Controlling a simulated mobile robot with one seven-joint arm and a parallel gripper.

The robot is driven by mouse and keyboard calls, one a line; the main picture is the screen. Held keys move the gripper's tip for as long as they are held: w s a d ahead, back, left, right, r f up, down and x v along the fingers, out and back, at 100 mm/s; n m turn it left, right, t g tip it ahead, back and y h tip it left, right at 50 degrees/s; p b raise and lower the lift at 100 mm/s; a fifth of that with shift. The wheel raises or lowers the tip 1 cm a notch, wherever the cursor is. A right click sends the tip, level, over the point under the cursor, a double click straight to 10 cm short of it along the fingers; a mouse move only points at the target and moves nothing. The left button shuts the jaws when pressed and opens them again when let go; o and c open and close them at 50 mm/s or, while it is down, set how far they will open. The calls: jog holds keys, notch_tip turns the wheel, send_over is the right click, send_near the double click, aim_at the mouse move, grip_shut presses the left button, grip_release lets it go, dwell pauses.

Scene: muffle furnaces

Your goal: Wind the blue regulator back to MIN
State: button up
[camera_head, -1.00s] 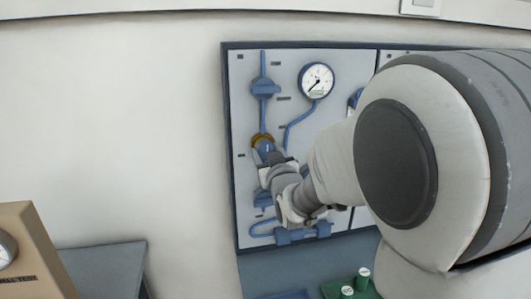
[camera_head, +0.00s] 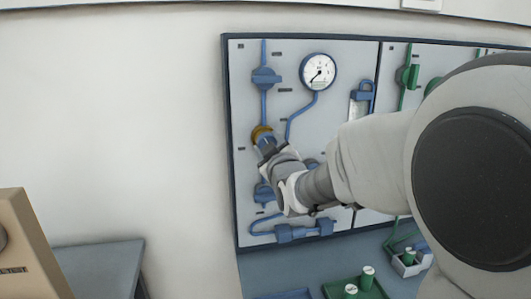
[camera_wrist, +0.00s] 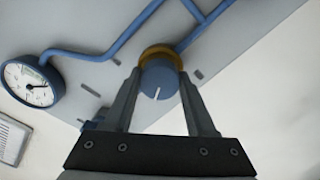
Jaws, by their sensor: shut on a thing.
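The blue regulator knob (camera_wrist: 160,82) has a white pointer line and a brass-coloured collar (camera_wrist: 160,52) behind it. In the head view the regulator (camera_head: 264,139) sits on the left panel, on the blue pipe, partly hidden by my gripper. My gripper (camera_head: 270,150) reaches it from the lower right. In the wrist view the fingers of my gripper (camera_wrist: 160,90) are on both sides of the knob, shut on it. The MIN mark cannot be made out. A round gauge (camera_head: 318,71) with a dark needle hangs on the panel, upper right of the regulator; it also shows in the wrist view (camera_wrist: 32,82).
A blue valve (camera_head: 266,78) is above the regulator and another (camera_head: 263,193) below it, close to my gripper. Green valves (camera_head: 407,75) are on the right panel. A green tray (camera_head: 372,289) with small green-and-white containers stands on the bench below. The wall at left is clear.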

jog(key=n+b, duration=0.3)
jog(key=n, duration=0.3)
jog(key=shift+f, duration=0.15)
jog(key=n+b, duration=0.3)
jog(key=n, duration=0.3)
jog(key=shift+n, duration=0.3)
jog(key=o, duration=1.4)
jog(key=shift+p+v, duration=1.05)
jog(key=shift+v, duration=7.7)
jog(key=shift+a, duration=0.1)
